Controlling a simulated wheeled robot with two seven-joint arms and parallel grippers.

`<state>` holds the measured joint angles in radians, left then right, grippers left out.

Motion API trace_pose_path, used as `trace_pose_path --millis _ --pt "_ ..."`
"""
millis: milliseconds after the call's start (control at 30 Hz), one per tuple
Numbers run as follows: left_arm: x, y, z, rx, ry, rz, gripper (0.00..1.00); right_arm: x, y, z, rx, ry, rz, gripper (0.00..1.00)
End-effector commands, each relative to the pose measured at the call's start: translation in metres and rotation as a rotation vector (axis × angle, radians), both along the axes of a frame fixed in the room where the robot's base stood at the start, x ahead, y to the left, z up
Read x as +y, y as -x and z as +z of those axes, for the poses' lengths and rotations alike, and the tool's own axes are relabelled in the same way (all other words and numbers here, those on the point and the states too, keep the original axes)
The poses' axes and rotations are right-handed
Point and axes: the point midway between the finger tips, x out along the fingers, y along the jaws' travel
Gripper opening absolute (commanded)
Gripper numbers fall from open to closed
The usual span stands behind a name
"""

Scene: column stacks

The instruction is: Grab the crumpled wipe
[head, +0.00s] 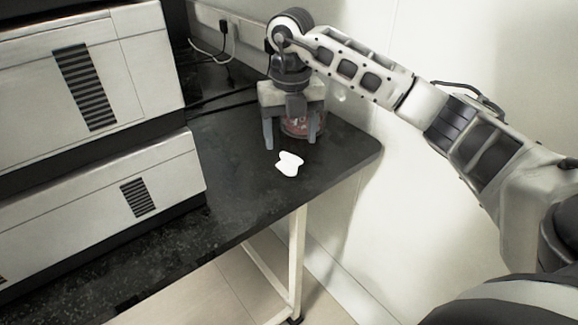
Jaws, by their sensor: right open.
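The crumpled wipe (289,164) is a small white shape lying on the black bench top, near its front edge. My right gripper (290,143) comes in from the right and points down at the bench, behind the wipe in the view. Its two grey fingers are spread apart. A round, clear object with a reddish part (300,125) shows behind and between the fingers; I cannot tell if the fingers touch it. The wipe appears apart from the fingers. My left gripper is not in view.
Stacked white instrument housings (95,75) with dark vents fill the left of the black bench (225,215). Cables and a plug (224,28) run along the wall at the back. The white wall (375,60) bounds the right. Bare bench lies around the wipe.

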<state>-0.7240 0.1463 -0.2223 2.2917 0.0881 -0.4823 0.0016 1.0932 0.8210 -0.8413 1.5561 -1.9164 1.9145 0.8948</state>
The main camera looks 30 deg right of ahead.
Motion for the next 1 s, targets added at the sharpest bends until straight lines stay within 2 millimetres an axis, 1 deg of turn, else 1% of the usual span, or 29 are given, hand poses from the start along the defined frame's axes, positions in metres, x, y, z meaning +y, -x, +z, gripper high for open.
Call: trace_pose_path --millis 33,167,233,400,500,600,833,867,900,967,1000 --pt "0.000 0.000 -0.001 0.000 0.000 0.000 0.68 0.000 0.000 -0.007 0.001 0.000 0.000 0.68" --pt "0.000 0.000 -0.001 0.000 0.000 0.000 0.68 0.000 0.000 -0.013 0.001 0.000 0.000 0.68" --pt "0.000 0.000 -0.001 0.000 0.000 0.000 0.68 0.001 0.001 -0.020 0.002 -0.001 0.000 0.68" --pt "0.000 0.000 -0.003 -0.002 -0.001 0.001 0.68 0.004 0.001 -0.046 0.004 -0.001 0.000 0.68" --pt "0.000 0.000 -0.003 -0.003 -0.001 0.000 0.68 0.003 0.001 -0.058 0.002 -0.001 -0.001 0.68" --pt "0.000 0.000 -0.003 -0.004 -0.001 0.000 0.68 0.003 0.001 -0.064 0.001 -0.001 0.000 0.68" --pt "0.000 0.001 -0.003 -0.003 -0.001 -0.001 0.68 0.003 0.000 -0.064 0.000 -0.001 0.000 0.68" --pt "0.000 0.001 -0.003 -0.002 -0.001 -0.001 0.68 0.003 0.000 -0.064 0.000 -0.001 0.000 0.59" --pt "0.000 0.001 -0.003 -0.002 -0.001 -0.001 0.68 0.003 0.000 -0.064 0.000 -0.001 0.000 0.48" --pt "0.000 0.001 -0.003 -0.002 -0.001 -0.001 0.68 0.003 0.000 -0.064 0.000 -0.001 0.000 0.32" --pt "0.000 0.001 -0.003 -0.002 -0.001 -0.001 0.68 0.003 0.000 -0.064 0.000 -0.001 0.000 0.22"
